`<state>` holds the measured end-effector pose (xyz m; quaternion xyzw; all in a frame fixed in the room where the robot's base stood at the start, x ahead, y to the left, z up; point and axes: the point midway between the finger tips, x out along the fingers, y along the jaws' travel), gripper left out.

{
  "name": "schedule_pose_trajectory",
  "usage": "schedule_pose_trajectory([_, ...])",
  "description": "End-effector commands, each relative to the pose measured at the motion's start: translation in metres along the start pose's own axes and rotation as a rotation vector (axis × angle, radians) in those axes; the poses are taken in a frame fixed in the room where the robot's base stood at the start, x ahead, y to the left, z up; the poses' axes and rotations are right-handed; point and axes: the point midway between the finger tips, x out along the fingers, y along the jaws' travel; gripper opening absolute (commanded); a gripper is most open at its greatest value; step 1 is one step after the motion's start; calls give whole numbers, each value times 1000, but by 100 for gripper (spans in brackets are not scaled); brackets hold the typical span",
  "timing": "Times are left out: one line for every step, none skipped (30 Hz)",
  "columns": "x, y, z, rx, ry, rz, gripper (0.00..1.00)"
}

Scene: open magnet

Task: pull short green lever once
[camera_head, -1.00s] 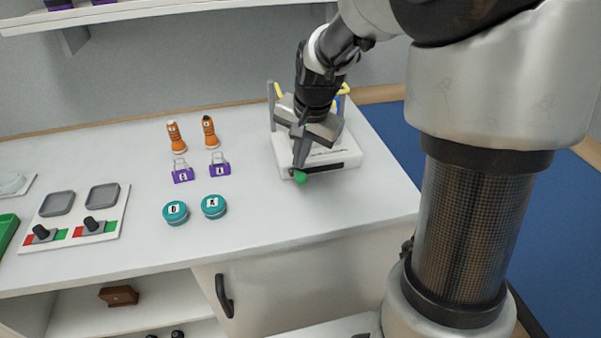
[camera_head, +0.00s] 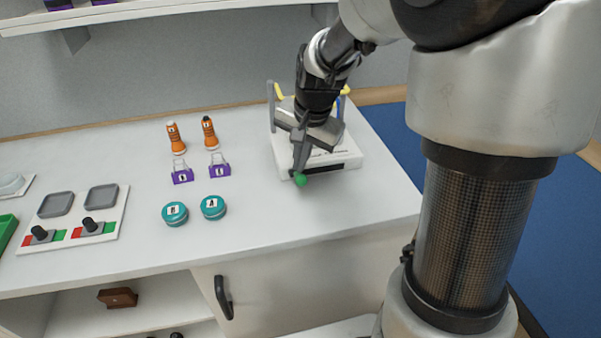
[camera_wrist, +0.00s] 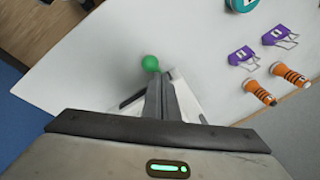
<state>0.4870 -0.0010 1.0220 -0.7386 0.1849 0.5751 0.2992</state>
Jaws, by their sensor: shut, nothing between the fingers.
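The short green lever shows as a green ball knob (camera_head: 300,180) at the front left of a white box (camera_head: 348,158) on the counter. In the wrist view the green knob (camera_wrist: 150,63) lies just beyond my fingertips. My gripper (camera_head: 299,170) is shut and empty, pointing down, with its tips at or just behind the knob. I cannot tell whether they touch it. In the wrist view the shut fingers (camera_wrist: 156,76) hide most of the box and the lever's stem.
A switch panel (camera_head: 75,217) is further left. Yellow and blue handles rise behind the box. The counter front is clear.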

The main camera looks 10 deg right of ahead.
Motion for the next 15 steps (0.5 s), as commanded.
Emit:
schedule_pose_trajectory([1, 1, 1, 0, 0, 0, 0])
schedule_pose_trajectory([1, 1, 1, 0, 0, 0, 0])
schedule_pose_trajectory([2, 1, 1, 0, -1, 0, 0])
schedule_pose_trajectory([2, 1, 1, 0, -1, 0, 0])
schedule_pose_trajectory([2, 2, 2, 0, -1, 0, 0])
schedule_pose_trajectory([3, 2, 2, 0, -1, 0, 0])
schedule_pose_trajectory([3, 2, 2, 0, -1, 0, 0])
schedule_pose_trajectory([3, 2, 2, 0, -1, 0, 0])
schedule_pose_trajectory([4, 2, 2, 0, -1, 1, 0])
schedule_pose_trajectory([4, 3, 3, 0, -1, 1, 0])
schedule_pose_trajectory([4, 3, 3, 0, -1, 1, 0])
schedule_pose_trajectory([4, 3, 3, 0, -1, 1, 0])
schedule_pose_trajectory([5, 3, 3, 0, -1, 1, 0])
schedule_pose_trajectory([5, 3, 4, 0, -1, 1, 0])
schedule_pose_trajectory([5, 4, 4, 0, -1, 1, 0])
